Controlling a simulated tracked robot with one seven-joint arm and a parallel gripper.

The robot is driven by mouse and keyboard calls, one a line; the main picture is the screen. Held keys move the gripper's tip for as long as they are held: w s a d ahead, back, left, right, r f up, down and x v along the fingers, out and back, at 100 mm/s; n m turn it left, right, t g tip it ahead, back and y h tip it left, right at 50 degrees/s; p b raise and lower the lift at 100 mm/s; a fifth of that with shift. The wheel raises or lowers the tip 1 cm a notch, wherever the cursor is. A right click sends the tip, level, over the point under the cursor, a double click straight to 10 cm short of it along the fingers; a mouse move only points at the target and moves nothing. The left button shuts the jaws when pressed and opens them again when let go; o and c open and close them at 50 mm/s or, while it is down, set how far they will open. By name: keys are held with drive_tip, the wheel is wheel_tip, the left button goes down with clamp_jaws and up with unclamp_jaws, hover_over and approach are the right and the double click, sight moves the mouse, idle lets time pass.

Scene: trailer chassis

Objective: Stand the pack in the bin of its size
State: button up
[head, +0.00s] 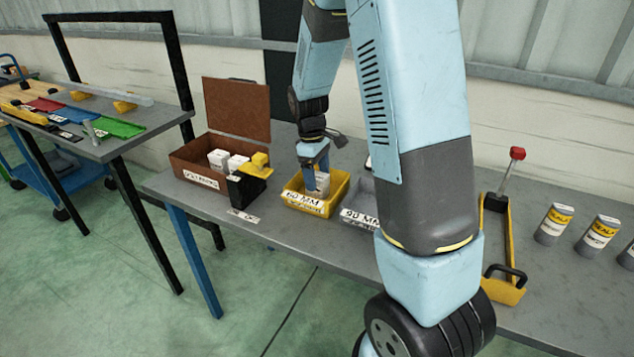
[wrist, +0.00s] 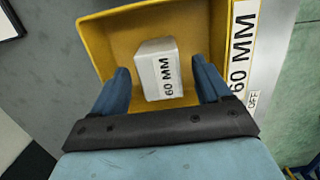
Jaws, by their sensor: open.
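The pack is a small white box (wrist: 160,72) with a "60 MM" label, seen in the wrist view. It stands inside the yellow bin (wrist: 105,30), whose front label also reads "60 MM". My gripper (wrist: 160,88) is over the bin with its blue fingers open, one on each side of the pack, with gaps between them and it. In the head view my gripper (head: 318,180) reaches down into the yellow bin (head: 305,202). A grey bin labelled "90 MM" (head: 358,217) stands to its right, partly hidden by my arm.
A brown open case (head: 190,172) holding white packs stands left of the yellow bin, with a black and yellow fixture (head: 247,185) between them. The table's front edge is near the bins.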

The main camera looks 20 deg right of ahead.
drive_tip(key=r, duration=0.8)
drive_tip(key=shift+w+a+r, duration=0.2)
drive_tip(key=shift+w+a, duration=0.15)
drive_tip(key=shift+w, duration=0.05)
drive_tip(key=s+d+r+m+t+y, duration=0.1)
drive_tip(key=s+r+m+t, duration=0.3)
drive_tip(key=s+r, duration=0.9)
drive_tip(key=s+r+m+t, duration=0.2)
drive_tip(key=s+m, duration=0.3)
drive_tip(key=s, duration=0.8)
drive_tip(key=shift+a+r+t, duration=0.25)
drive_tip(key=shift+r+t, duration=0.05)
drive_tip(key=shift+r, duration=0.05)
